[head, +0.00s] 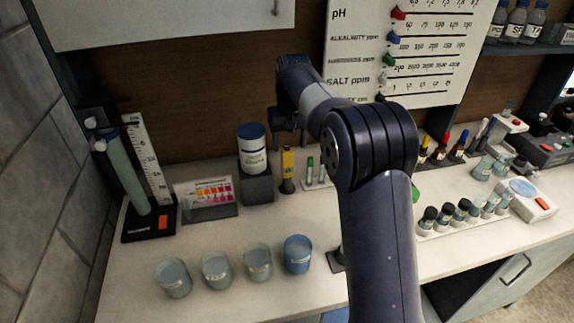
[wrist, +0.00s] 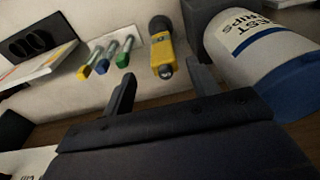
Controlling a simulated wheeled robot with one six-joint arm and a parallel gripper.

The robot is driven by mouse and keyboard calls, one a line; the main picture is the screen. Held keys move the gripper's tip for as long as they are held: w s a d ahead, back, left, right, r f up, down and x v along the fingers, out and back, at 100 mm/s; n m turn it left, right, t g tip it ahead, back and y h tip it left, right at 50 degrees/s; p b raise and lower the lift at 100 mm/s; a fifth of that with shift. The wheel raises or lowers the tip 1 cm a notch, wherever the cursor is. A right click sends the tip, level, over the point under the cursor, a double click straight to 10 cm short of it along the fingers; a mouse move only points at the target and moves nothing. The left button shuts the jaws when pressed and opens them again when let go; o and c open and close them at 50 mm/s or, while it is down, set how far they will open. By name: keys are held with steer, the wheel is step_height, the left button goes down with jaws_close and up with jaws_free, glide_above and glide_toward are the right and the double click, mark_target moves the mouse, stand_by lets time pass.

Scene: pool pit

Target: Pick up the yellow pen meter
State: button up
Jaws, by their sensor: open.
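The yellow pen meter (head: 288,163) stands upright on the bench, with a dark foot, between the test strips bottle and the small vials. In the wrist view the yellow pen meter (wrist: 162,54) lies between my two fingers, a little beyond their tips. My gripper (head: 290,140) is above and behind the meter in the head view, with its fingers pointing down. In the wrist view my gripper (wrist: 160,74) is open and empty. I cannot tell whether a finger touches the meter.
The test strips bottle (head: 252,148) on a grey block stands close left of the meter. It looms right in the wrist view (wrist: 268,50). Small capped vials (head: 315,170) stand close right. Several cups (head: 258,262) line the front. A comparator card (head: 208,192) stands left.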

mark_target(287, 169)
steer(key=shift+w+a+f+p, duration=0.1)
steer(key=shift+w+f+p, duration=0.1)
steer(key=shift+f, duration=0.85)
steer(key=shift+w+a+f+p, duration=0.15)
steer(key=shift+f+p, duration=0.05)
steer(key=shift+f, duration=0.8)
steer(key=shift+w+a+f+p, duration=0.1)
steer(key=shift+w+f+p, duration=0.1)
steer(key=shift+f, duration=0.85)
steer(key=shift+c, duration=0.3)
steer(key=c, duration=1)
